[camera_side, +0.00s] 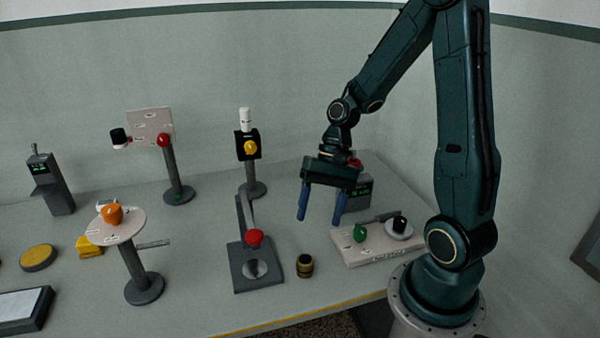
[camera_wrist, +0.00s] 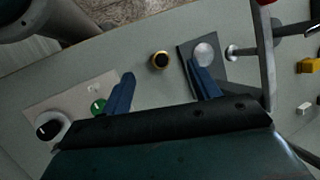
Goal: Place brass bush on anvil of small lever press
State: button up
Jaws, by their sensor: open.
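The brass bush (camera_side: 305,265) is a small dark-and-gold ring-shaped piece standing upright on the table, just right of the press; it also shows in the wrist view (camera_wrist: 160,60). The small lever press (camera_side: 240,277) has a dark base, an upright post and a lever with a red knob (camera_side: 255,237). Its round silver anvil (camera_side: 255,268) is bare; it shows in the wrist view (camera_wrist: 204,53) too. My gripper (camera_side: 319,221) is open and empty, its blue fingers pointing down, above and behind the bush. In the wrist view the bush lies beyond and between the fingertips (camera_wrist: 163,82).
A pale board (camera_side: 377,249) with a green knob (camera_side: 360,233) and a dark knob (camera_side: 399,224) lies right of the bush. A round-topped stand (camera_side: 143,282) with an orange piece is left of the press. The table between bush and front edge is clear.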

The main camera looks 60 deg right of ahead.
aim_at(311, 256)
jog(key=f+m+y, duration=0.2)
jog(key=f, duration=0.1)
jog(key=d+f+m+t+y, duration=0.1)
jog(key=f+m+y, duration=0.1)
jog(key=f+m, duration=0.1)
jog(key=d+f+m+t+y, duration=0.1)
jog(key=f+m, duration=0.2)
jog(key=shift+s+d+y, duration=0.1)
jog(key=shift+d+y, duration=0.15)
jog(key=shift+y, duration=0.15)
jog(key=shift+s+d+f+m+t+y, duration=0.15)
jog(key=shift+f+m+t+y, duration=0.35)
jog(key=shift+m, duration=0.35)
jog(key=shift+w+d+f+m+t+y, duration=0.1)
jog(key=shift+f+m+t+y, duration=0.2)
jog(key=shift+f+m+t, duration=0.4)
jog(key=shift+r, duration=0.25)
jog(key=shift+a, duration=0.1)
jog(key=shift+a+f, duration=0.25)
jog(key=shift+a, duration=0.25)
jog(key=shift+x, duration=3.15)
jog(key=shift+d, duration=0.1)
